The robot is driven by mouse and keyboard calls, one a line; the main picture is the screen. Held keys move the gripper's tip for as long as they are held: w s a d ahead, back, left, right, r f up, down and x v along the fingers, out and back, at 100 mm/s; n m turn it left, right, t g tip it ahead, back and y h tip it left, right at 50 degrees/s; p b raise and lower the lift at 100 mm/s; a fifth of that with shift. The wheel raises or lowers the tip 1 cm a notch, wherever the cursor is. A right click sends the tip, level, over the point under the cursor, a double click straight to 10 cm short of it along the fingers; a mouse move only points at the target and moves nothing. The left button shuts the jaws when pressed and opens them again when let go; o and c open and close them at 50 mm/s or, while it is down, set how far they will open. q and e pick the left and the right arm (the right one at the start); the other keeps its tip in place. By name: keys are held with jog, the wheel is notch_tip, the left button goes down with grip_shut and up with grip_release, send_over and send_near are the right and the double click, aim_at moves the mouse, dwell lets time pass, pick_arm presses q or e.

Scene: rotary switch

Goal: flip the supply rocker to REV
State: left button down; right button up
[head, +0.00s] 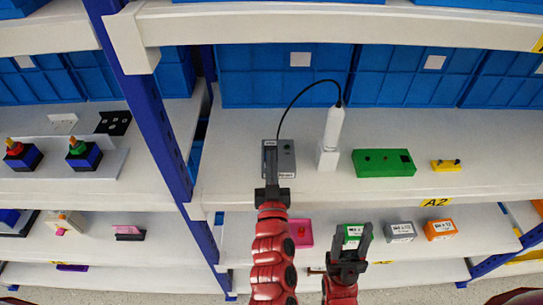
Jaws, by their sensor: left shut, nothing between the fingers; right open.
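A grey supply box (288,160) stands on the middle shelf, with small labels and a small knob or button on its front. A black cable runs from it to a white upright device on its right. My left gripper (270,152) is shut and empty, in front of the left part of the grey box. It hides that part, so I cannot make out the rocker or its position, nor whether the fingers touch it. My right gripper (350,238) is open and empty, lower down in front of the lower shelf.
The white device (332,130), a green box (384,162) and a yellow piece (446,166) stand to the right on the same shelf (230,150). A blue post (150,110) rises on the left. Small boxes, one orange (440,229), sit on the shelf below.

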pick_arm(q)
jog(key=shift+w, duration=0.35)
jog(key=shift+s+f+t+b, duration=0.1)
jog(key=shift+f+t+b, duration=0.45)
jog(key=shift+b, duration=0.65)
jog(key=shift+f+b, duration=0.15)
jog(key=shift+b, duration=0.15)
jog(key=shift+r, duration=0.2)
